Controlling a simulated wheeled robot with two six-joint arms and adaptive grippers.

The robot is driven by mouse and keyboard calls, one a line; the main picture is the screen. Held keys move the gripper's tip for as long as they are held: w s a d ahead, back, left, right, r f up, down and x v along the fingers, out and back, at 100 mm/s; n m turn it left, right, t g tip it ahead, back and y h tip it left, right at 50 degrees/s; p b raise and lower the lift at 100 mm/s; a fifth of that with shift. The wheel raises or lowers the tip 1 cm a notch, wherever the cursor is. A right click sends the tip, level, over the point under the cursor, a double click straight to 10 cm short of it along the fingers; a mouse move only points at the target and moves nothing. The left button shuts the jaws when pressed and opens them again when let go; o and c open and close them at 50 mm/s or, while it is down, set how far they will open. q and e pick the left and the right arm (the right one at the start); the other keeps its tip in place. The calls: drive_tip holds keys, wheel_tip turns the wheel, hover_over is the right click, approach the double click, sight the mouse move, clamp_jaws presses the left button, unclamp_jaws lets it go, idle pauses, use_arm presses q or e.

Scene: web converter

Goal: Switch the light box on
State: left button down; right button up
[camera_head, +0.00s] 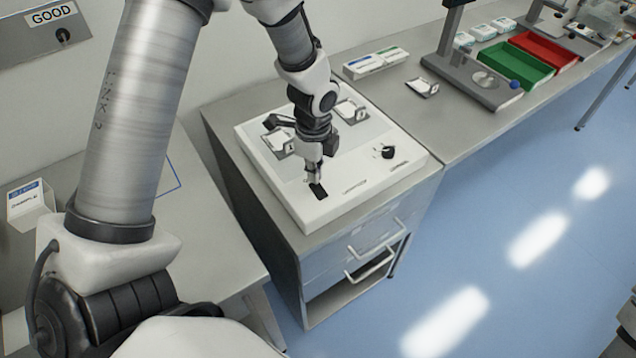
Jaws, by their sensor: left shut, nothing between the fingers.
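The light box (368,195) is a flat white panel on top of a grey drawer cabinet in the middle of the view. A small black rocker switch (319,191) sits near its front left edge. A black knob (387,152) is on its right side. My left gripper (314,181) points down over the switch with its fingers shut and nothing between them. Its tips are at or just above the switch; I cannot tell if they touch it. I cannot read whether the switch is on. My right gripper is not in view.
Two small clips or holders stand on the back of the box beside my wrist. The grey bench (405,100) on the right carries a microscope-like stand (475,85), a green tray (517,70) and a red tray (545,50).

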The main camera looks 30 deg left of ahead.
sight(315, 185)
use_arm(q)
drive_tip(key=shift+w+f, duration=0.1)
drive_tip(key=shift+w, duration=0.1)
drive_tip(key=shift+s, duration=0.15)
drive_tip(key=shift+f+b, duration=0.7)
drive_tip(key=shift+f, duration=0.5)
idle(0.5)
wheel_tip(315, 185, up, 7)
drive_tip(key=p, duration=0.7)
drive_tip(key=shift+p, duration=0.3)
